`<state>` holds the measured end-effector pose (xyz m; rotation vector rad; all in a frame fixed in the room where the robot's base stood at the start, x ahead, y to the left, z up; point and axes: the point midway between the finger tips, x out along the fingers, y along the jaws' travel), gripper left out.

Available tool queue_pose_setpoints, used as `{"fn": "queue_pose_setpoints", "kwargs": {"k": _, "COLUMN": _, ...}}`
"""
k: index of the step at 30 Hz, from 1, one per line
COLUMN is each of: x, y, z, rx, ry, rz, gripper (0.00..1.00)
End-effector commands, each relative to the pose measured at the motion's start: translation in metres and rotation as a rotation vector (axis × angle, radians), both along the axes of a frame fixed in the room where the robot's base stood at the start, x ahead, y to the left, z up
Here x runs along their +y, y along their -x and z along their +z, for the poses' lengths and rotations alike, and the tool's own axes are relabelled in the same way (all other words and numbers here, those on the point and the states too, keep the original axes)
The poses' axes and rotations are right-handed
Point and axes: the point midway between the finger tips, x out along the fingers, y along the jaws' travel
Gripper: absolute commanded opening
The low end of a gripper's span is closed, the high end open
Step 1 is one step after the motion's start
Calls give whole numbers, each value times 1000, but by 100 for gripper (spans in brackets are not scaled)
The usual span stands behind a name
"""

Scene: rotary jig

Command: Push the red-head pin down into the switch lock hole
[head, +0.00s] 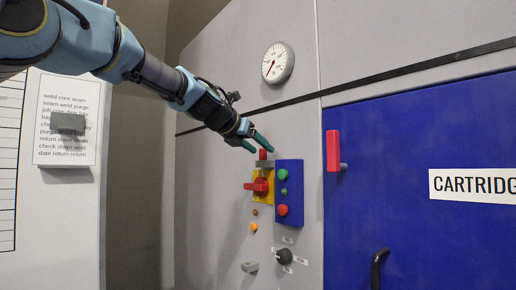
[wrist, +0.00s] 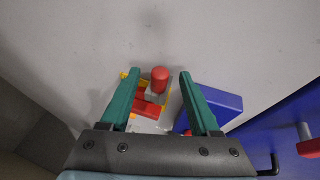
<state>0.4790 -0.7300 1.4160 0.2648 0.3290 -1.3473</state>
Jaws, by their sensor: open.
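The red-head pin (head: 263,154) stands upright above a yellow plate that carries a red switch handle (head: 258,186). The lock hole is hidden from both views.
A blue button box (head: 289,205) with green and red buttons is right of the switch. A black knob (head: 284,257) and small orange lamp (head: 254,228) are below. A blue door with a red handle (head: 333,151) stands farther right. A round gauge (head: 278,63) is above.

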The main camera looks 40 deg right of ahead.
Motion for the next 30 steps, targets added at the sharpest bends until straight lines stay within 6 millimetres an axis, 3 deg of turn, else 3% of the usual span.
{"fn": "queue_pose_setpoints", "kwargs": {"k": 8, "x": 10, "y": 1, "z": 3, "rx": -2, "ry": 2, "rz": 3, "gripper": 63}}
{"fn": "queue_pose_setpoints", "kwargs": {"k": 21, "x": 82, "y": 16, "z": 33, "rx": -2, "ry": 2, "rz": 2, "gripper": 63}}
{"fn": "queue_pose_setpoints", "kwargs": {"k": 30, "x": 98, "y": 20, "z": 41, "rx": 1, "ry": 0, "rz": 0, "gripper": 63}}
